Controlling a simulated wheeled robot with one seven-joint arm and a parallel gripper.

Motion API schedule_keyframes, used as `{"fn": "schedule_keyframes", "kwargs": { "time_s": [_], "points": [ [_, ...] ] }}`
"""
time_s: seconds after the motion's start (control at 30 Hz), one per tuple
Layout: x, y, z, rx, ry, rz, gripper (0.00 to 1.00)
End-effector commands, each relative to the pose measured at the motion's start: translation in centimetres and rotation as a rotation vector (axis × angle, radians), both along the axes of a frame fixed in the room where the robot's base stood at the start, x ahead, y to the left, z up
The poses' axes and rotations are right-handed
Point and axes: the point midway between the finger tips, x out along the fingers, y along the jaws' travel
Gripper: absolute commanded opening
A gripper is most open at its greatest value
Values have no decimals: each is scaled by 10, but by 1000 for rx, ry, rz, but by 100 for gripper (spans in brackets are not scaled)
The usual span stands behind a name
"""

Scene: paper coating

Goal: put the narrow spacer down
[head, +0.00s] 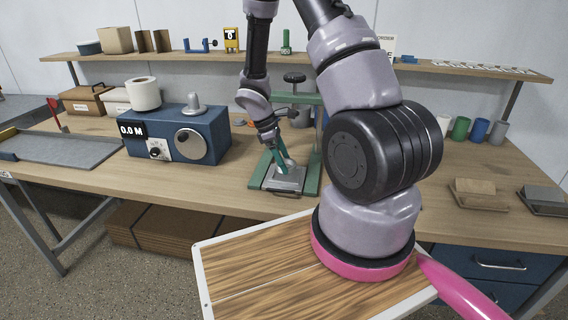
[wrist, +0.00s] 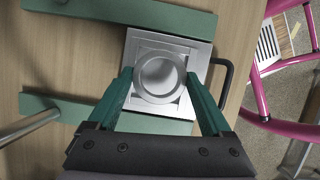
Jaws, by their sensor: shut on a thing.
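My gripper (wrist: 160,77) has its two green fingers shut on a round silver piece with a raised rim, which I take to be the narrow spacer (wrist: 158,74). The spacer is over a square silver plate (wrist: 203,54) with a stepped frame. Whether it touches the plate or hangs just above it, I cannot tell. In the head view, my gripper (head: 282,160) points down at the plate (head: 287,182) at the front of a green press stand (head: 312,168). The spacer is mostly hidden there by the fingers.
The green stand's bars (wrist: 160,18) run along both sides of the plate, with a black handle loop (wrist: 223,80) beside it. A blue instrument box (head: 180,135) stands left on the bench (head: 110,178). Sample blocks (head: 475,187) lie at right. A shelf (head: 170,55) runs behind.

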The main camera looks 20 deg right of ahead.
Motion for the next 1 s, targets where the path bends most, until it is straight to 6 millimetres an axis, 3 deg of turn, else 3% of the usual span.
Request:
{"fn": "schedule_keyframes", "kwargs": {
  "time_s": [0.1,0.83,0.87,0.9,1.0],
  "points": [
    [0,0,-12,-1,1,1,21],
    [0,0,-24,1,0,0,21],
    [0,0,-24,1,0,0,95],
    [0,0,-25,0,0,1,100],
    [-1,0,-25,1,1,1,100]
  ]
}}
